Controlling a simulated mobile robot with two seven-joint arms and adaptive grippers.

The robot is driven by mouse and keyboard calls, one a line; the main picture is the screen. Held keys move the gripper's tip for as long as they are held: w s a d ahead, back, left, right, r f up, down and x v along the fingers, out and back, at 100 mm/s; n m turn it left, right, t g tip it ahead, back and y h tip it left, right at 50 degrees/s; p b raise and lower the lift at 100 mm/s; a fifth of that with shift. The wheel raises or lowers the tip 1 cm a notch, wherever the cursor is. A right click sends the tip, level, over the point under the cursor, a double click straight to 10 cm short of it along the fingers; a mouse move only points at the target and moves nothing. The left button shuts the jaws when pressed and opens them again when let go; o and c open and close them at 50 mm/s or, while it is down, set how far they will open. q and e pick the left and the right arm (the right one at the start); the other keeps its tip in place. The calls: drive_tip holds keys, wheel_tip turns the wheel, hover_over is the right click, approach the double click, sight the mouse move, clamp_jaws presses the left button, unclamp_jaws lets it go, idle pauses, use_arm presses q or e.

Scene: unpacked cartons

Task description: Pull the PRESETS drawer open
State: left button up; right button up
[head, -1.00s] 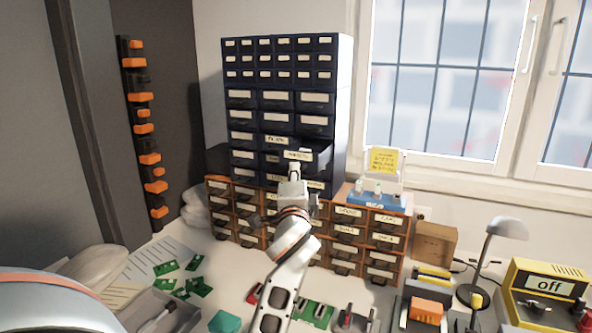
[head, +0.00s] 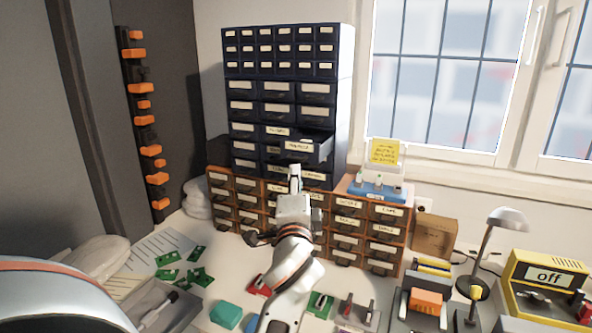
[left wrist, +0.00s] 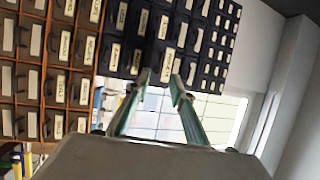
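The drawer whose small label seems to read PRESETS (head: 300,147) sticks out of the right column of the dark blue cabinet (head: 343,100), its open top and side wall showing. My left gripper (head: 295,172) is just below and in front of that drawer's front, apart from it as far as I can tell. In the left wrist view my left gripper (left wrist: 161,76) has its two fingers apart with nothing between them, facing the labelled drawers. My right gripper is not in view.
Brown drawers (head: 345,238) stand below and in front of the dark cabinet. A blue tray with a yellow note (head: 385,152) sits on them at the right. Green boards (head: 198,278), a lamp (head: 507,220) and a yellow device (head: 545,280) are on the table.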

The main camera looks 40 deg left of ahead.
use_arm(q)
drive_tip(key=shift+v, duration=2.3)
drive_tip(key=s+f+n+g+h, duration=0.15)
drive_tip(key=s+f, duration=0.25)
drive_tip(key=f, duration=0.7)
drive_tip(key=s+f+g+h, duration=0.3)
drive_tip(key=f, duration=0.8)
drive_tip(key=s+d+f+n+g+h, duration=0.1)
drive_tip(key=s+f+g, duration=0.1)
drive_tip(key=s+f, duration=0.5)
drive_tip(key=s+d+f+g+h, duration=0.1)
drive_tip(key=s+f+g+h, duration=0.15)
drive_tip(key=s+f, duration=0.4)
drive_tip(key=w+d+f+n+t+h, duration=0.2)
drive_tip(key=d+f+h, duration=0.4)
drive_tip(key=d+f, duration=0.7)
drive_tip(key=d+n+t, duration=0.1)
drive_tip(key=d, duration=0.2)
drive_tip(key=shift+f+t+h, duration=0.3)
drive_tip(key=shift+w+r, duration=0.1)
